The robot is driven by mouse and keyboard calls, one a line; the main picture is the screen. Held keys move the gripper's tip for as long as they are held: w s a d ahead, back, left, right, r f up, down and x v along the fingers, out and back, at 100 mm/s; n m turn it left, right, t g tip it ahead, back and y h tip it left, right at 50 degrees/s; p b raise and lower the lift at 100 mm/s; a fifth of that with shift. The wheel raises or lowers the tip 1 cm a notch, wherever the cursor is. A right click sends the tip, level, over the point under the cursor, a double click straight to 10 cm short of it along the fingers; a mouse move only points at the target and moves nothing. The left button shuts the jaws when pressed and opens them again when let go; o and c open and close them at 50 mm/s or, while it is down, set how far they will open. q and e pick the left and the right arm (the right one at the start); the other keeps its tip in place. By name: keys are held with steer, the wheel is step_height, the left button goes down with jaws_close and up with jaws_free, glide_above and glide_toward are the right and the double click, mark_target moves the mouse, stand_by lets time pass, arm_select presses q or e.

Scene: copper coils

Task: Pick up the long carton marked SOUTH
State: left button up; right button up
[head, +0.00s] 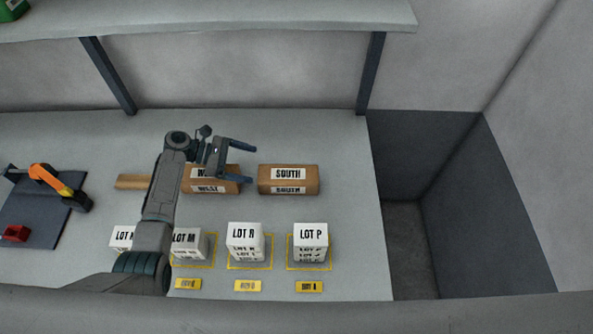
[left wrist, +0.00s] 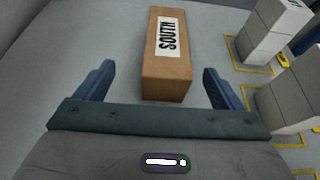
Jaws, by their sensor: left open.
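The long brown carton marked SOUTH (head: 289,181) lies on the grey table, right of the similar carton marked WEST (head: 212,188). In the left wrist view the SOUTH carton (left wrist: 168,68) lies ahead of my left gripper, its near end close to the level of the fingertips in the picture. My left gripper (head: 247,162) is open and empty; in the head view it is over the far side of the WEST carton and points right toward the SOUTH carton. Its fingers (left wrist: 155,80) show apart in the left wrist view. My arm hides part of the WEST carton. My right gripper is not in view.
White LOT boxes, including LOT R (head: 245,243) and LOT P (head: 310,243), stand in a front row in yellow outlines. A dark mat (head: 40,222) with an orange-and-black tool (head: 60,186) lies at left. A shelf (head: 230,18) hangs above. The table ends right of the SOUTH carton.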

mark_target(280, 173)
arm_select(q)
steer(key=d, duration=0.1)
steer(key=s+d+b, duration=0.1)
steer(key=d+f, duration=0.1)
steer(key=d, duration=0.1)
steer(key=shift+s+b, duration=0.25)
steer(key=shift+b, duration=0.15)
steer(key=shift+w+d+f, duration=0.1)
steer(key=shift+d, duration=0.25)
steer(key=shift+w+d+f, duration=0.15)
steer(key=shift+w+f, duration=0.1)
steer(key=b+x, duration=0.3)
steer(key=x, duration=0.1)
steer(key=shift+s+f+b, duration=0.15)
steer(key=shift+s+b, duration=0.15)
steer(key=shift+b, duration=0.1)
steer(key=shift+d, duration=0.2)
steer(key=shift+w, duration=0.15)
